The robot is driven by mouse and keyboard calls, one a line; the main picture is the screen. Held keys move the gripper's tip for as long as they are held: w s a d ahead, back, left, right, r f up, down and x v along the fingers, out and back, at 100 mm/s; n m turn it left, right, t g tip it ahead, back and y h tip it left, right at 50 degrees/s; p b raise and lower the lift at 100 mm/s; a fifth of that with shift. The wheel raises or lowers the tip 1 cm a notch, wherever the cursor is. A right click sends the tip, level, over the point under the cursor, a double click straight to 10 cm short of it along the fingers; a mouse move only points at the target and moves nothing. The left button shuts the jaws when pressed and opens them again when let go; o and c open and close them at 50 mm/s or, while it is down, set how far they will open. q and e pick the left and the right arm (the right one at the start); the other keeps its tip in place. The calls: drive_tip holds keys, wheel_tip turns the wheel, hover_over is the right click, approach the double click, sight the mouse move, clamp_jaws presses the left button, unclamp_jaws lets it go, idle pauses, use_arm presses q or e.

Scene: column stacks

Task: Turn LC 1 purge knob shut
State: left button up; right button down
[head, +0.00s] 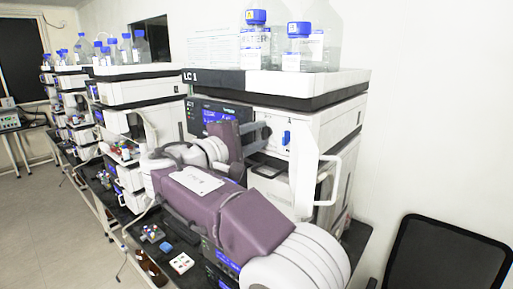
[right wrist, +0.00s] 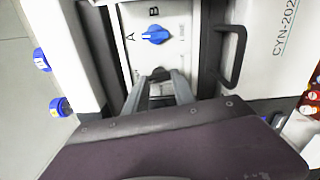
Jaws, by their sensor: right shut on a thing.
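The LC 1 stack (head: 232,80) stands at the middle, its label on the top tray's front edge. My right gripper (head: 262,131) reaches its front panel. In the right wrist view, the gripper (right wrist: 160,80) has its fingers on either side of a small dark knob (right wrist: 160,73), shut on it. The fingers partly hide this knob, and its angle cannot be told. A blue knob (right wrist: 155,34) between marks A and B sits apart from the fingers; it also shows in the head view (head: 286,138). My left gripper is not in view.
A dark handle (right wrist: 238,55) stands out beside the panel in the wrist view. Blue-capped bottles (head: 255,40) stand on the top tray. More stacks (head: 135,95) line the bench at left. A black chair (head: 450,255) is at lower right.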

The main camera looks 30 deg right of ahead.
drive_tip(key=shift+m+b, duration=0.65)
drive_tip(key=shift+m, duration=0.15)
drive_tip(key=c, duration=1.2)
unclamp_jaws()
drive_tip(key=shift+o, duration=0.8)
drive_tip(key=shift+s+d, duration=0.1)
drive_tip(key=shift+s, duration=0.1)
drive_tip(key=b+v, duration=0.2)
drive_tip(key=v, duration=0.7)
